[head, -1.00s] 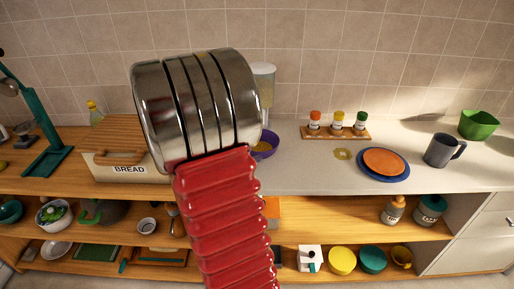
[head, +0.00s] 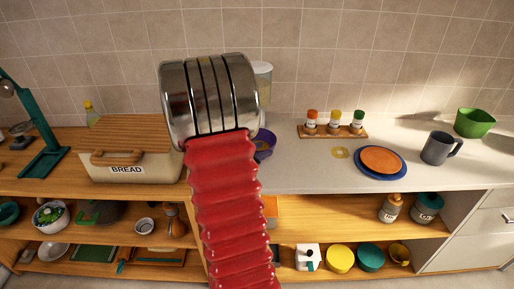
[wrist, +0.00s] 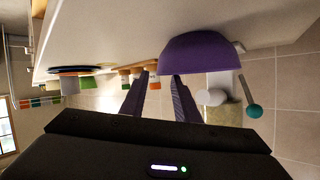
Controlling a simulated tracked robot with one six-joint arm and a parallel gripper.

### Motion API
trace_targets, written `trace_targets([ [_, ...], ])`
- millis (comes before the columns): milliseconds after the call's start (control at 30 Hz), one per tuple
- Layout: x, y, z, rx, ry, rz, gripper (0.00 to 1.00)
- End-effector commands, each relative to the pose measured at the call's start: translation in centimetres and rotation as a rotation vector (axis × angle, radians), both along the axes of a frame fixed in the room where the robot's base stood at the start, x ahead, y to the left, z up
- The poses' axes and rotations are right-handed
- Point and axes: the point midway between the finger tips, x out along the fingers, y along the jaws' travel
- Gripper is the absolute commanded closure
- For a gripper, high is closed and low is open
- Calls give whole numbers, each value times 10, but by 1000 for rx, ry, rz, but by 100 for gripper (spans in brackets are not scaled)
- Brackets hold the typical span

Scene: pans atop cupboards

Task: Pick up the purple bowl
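The purple bowl (head: 266,145) stands on the white counter in the head view, mostly hidden behind my red and silver arm. The upside-down wrist view shows more of the purple bowl (wrist: 195,55), large and close, with its rounded side just beyond the fingertips. My gripper (wrist: 160,76) is open, with two dark fingers apart and nothing visible between them. The right finger's tip lines up with the bowl's lower left edge in that picture. I cannot tell whether it touches. My fingers are hidden in the head view.
A dispenser (head: 263,80) stands behind the bowl. A bread box (head: 130,165) is to the left. A spice rack (head: 333,131), a blue plate (head: 396,173) with an orange one, a grey mug (head: 439,149) and a green bowl (head: 474,122) are to the right. The front counter is clear.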

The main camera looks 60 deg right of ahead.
Motion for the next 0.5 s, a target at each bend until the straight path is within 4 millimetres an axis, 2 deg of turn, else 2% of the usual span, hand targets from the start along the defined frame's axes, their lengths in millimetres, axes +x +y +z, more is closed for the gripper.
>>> trace_targets([
  [367,-1,-3,-2,1,0,0,72],
  [500,-3,-11,-6,2,0,-2,72],
])
